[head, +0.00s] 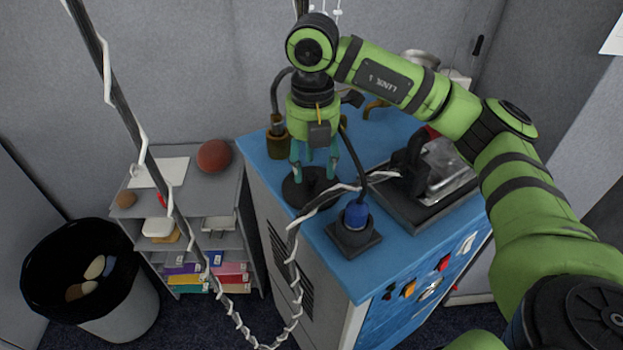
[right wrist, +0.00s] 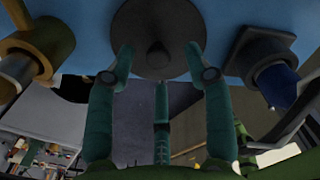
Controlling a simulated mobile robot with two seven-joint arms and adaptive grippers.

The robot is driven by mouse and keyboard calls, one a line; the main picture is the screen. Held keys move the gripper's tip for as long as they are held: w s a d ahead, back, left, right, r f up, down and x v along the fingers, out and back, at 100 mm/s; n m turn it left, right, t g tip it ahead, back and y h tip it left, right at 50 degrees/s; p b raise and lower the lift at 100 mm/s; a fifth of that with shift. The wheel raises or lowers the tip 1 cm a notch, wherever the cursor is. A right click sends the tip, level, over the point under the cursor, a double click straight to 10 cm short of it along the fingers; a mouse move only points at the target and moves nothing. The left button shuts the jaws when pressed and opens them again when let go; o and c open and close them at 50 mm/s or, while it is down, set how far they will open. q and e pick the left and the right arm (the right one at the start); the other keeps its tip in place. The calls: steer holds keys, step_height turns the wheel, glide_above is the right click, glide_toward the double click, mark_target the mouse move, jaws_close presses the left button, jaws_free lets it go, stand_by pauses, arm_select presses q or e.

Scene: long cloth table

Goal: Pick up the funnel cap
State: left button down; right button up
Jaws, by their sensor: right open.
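The funnel cap looks to be the dark round disc (head: 297,194) with a small knob in its middle, lying on the blue tabletop. It also shows at the top of the right wrist view (right wrist: 140,25). My right gripper (head: 314,170) is directly above it, pointing down, with its teal fingers spread. In the right wrist view the open fingers (right wrist: 158,65) are on both sides of the knob, with a third finger lower in the middle. I cannot tell whether any finger touches the cap. The gripper partly hides the cap in the head view. My left gripper is not in view.
A dark square base with a blue piece (head: 356,217) stands just right of the cap. A brown cylinder (head: 278,143) stands on the left. A black machine with a clear cover (head: 440,170) is farther right. A shelf (head: 215,185) and bin (head: 120,305) are beside the blue-topped cabinet.

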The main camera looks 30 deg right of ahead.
mark_target(312, 175)
step_height(312, 175, down, 2)
steer(key=shift+f+p, duration=0.2)
steer(key=shift+p, duration=0.2)
steer(key=shift+f, duration=0.3)
steer(key=shift+w+f, duration=0.1)
steer(key=shift+f, duration=0.05)
jaws_close()
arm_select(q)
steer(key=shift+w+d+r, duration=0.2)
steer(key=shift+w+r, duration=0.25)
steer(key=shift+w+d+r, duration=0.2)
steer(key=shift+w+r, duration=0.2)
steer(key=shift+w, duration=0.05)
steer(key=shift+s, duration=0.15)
